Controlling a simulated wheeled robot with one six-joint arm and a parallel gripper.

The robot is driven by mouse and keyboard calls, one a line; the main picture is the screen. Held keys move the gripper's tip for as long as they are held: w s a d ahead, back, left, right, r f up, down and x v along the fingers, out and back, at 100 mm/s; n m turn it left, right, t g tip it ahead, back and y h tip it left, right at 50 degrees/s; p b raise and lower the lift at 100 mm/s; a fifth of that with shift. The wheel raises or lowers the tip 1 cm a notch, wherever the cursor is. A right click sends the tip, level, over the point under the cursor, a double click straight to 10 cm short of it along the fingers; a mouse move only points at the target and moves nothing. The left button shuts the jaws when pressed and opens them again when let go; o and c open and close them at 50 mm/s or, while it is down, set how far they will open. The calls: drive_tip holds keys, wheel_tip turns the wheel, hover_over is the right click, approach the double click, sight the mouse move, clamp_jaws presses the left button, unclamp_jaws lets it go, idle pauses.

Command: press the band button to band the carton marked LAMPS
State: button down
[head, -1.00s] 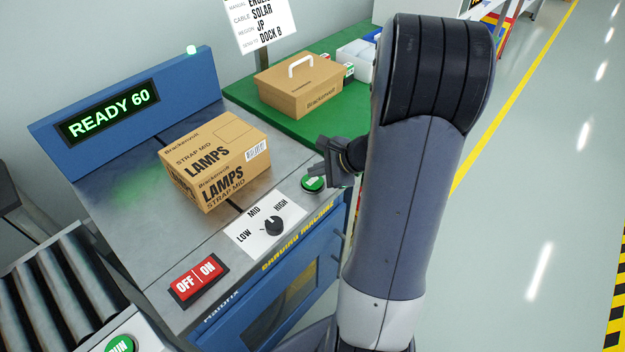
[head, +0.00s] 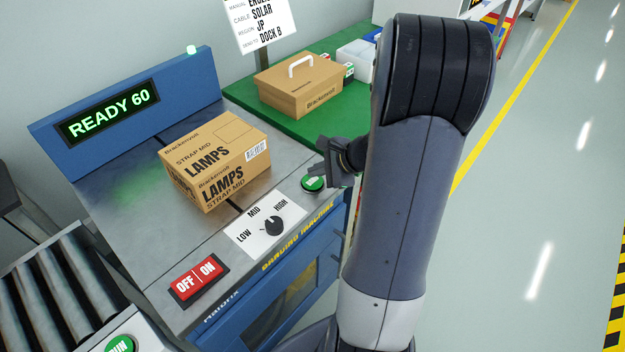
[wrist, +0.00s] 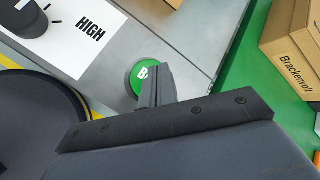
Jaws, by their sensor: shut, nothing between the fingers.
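The carton marked LAMPS (head: 215,160) sits on the banding machine's metal top, its label also reading STRAP MID. The machine's display (head: 108,116) reads READY 60 in green. The round green band button (head: 313,183) is at the right end of the machine top; it also shows in the wrist view (wrist: 138,76). My gripper (head: 322,170) is shut and empty, its fingertips right over the button. In the wrist view the fingers (wrist: 155,84) overlap the button's right side. I cannot tell whether they touch it.
A dial (head: 272,226) marked LOW, MID, HIGH and a red OFF/ON switch (head: 199,279) lie along the machine's front edge. A handled carton (head: 300,88) stands on the green table (head: 240,97) behind. A roller conveyor (head: 62,300) is at the lower left.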

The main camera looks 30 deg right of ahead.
sight(316, 182)
drive_tip(key=shift+f, duration=0.1)
drive_tip(key=shift+f+b, duration=0.35)
drive_tip(key=shift+b, duration=0.1)
drive_tip(key=shift+f+b, duration=0.5)
drive_tip(key=shift+b, duration=0.05)
idle(0.5)
idle(0.3)
drive_tip(key=shift+r+p, duration=0.75)
drive_tip(key=shift+r, duration=0.2)
drive_tip(key=shift+r, duration=0.1)
wheel_tip(316, 182, up, 5)
drive_tip(key=p, duration=0.4)
drive_tip(key=shift+a, duration=0.1)
idle(1.1)
